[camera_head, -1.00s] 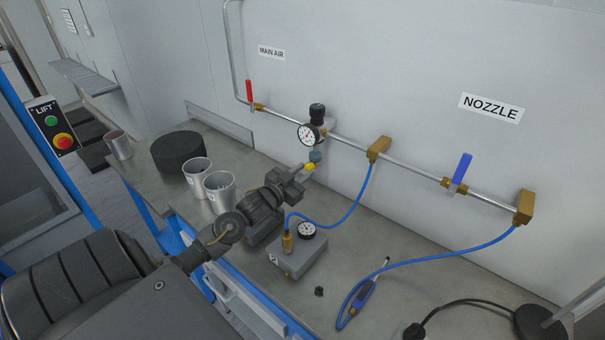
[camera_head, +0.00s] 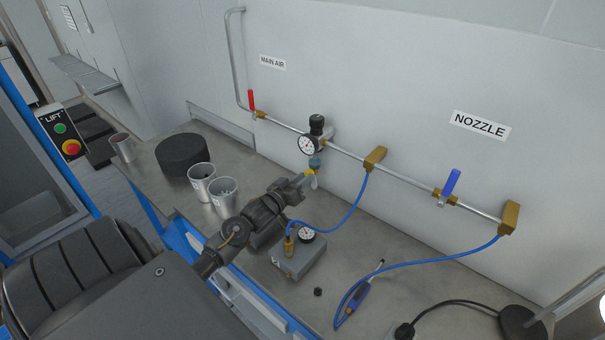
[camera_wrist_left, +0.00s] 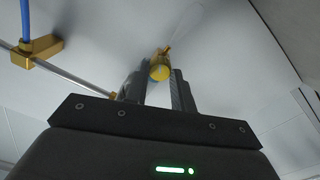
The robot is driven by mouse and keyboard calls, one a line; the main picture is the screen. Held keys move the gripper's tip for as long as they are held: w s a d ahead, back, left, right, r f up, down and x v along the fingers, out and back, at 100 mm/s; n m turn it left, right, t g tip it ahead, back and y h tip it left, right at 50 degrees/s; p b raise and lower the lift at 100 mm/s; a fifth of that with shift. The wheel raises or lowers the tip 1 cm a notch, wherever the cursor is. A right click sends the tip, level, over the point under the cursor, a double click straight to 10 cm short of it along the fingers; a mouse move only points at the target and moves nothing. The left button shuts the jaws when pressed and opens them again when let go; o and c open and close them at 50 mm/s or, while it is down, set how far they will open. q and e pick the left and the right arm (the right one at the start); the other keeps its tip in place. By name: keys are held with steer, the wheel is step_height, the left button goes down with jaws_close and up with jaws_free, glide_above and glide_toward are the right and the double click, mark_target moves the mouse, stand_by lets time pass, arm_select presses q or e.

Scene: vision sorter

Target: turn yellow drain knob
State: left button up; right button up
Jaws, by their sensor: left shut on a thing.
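The yellow drain knob (camera_head: 309,172) is at the bottom of the bowl (camera_head: 315,162) under the regulator and gauge (camera_head: 309,144) on the wall pipe. My left gripper (camera_head: 306,180) reaches up to it from the lower left and is shut on it. In the left wrist view the knob (camera_wrist_left: 160,71) shows between the two fingers (camera_wrist_left: 158,88), with a small brass part beyond it. The fingers hide part of the knob in the head view. My right gripper is not in view.
The red-handled valve (camera_head: 251,102) and blue-handled valve (camera_head: 449,187) sit along the pipe. Metal cups (camera_head: 223,197) and a black round block (camera_head: 182,153) stand left of my arm. A grey gauge box (camera_head: 299,258) with a blue hose stands close below the gripper.

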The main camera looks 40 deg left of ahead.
arm_select(q)
steer(key=shift+n+p, duration=2.9)
steer(key=shift+n, duration=1.3)
steer(key=o, duration=1)
